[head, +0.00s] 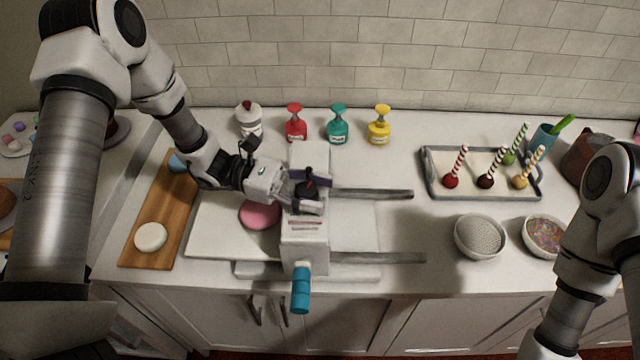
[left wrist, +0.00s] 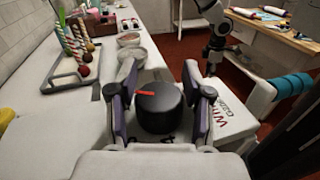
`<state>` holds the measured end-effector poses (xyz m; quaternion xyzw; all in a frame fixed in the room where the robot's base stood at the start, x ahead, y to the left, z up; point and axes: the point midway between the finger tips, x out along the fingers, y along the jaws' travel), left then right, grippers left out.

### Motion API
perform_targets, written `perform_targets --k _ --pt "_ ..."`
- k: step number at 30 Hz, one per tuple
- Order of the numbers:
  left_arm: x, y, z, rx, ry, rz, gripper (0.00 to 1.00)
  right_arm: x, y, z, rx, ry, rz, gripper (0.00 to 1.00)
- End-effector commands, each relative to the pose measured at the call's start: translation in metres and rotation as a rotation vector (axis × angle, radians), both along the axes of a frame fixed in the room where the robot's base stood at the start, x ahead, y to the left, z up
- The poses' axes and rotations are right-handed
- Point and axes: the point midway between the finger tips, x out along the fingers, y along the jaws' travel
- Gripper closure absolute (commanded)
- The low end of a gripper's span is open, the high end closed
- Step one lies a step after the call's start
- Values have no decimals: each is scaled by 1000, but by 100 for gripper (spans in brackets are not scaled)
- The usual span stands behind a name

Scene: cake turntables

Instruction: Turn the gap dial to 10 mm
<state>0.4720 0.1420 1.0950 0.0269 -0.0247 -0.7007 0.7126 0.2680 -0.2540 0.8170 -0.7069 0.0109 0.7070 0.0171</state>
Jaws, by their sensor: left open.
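The gap dial is a round black knob (left wrist: 158,108) with a red pointer mark, on top of the white sheeter (head: 304,240). In the left wrist view the red mark points toward the left. The scale around the knob is mostly hidden, and I cannot read its numbers. My left gripper (head: 308,188) is over the sheeter's top. In the left wrist view its open fingers (left wrist: 160,72) stand on either side of the knob; I cannot tell whether they touch it. My right arm shows at the right of the head view, but its gripper is out of frame.
Pink dough (head: 260,215) lies beside the sheeter, which has a blue-gripped crank (head: 301,288) in front. Coloured bottles (head: 338,125) stand behind. A tray (head: 480,190) of cake pops and bowls (head: 479,238) stand right. A wooden board (head: 140,240) lies left.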

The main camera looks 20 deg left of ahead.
Motion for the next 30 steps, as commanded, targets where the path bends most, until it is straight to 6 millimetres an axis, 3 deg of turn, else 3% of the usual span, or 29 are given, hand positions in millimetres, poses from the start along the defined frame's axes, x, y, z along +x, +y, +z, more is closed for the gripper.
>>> perform_targets --k 9,13,30 --pt "0 -8 0 -1 0 1 50 0 0 2 0 0 0 60" --pt "0 -8 0 -1 0 1 95 0 0 2 0 0 0 60" --pt "0 -8 -1 -1 -1 4 100 0 0 2 0 0 0 60"
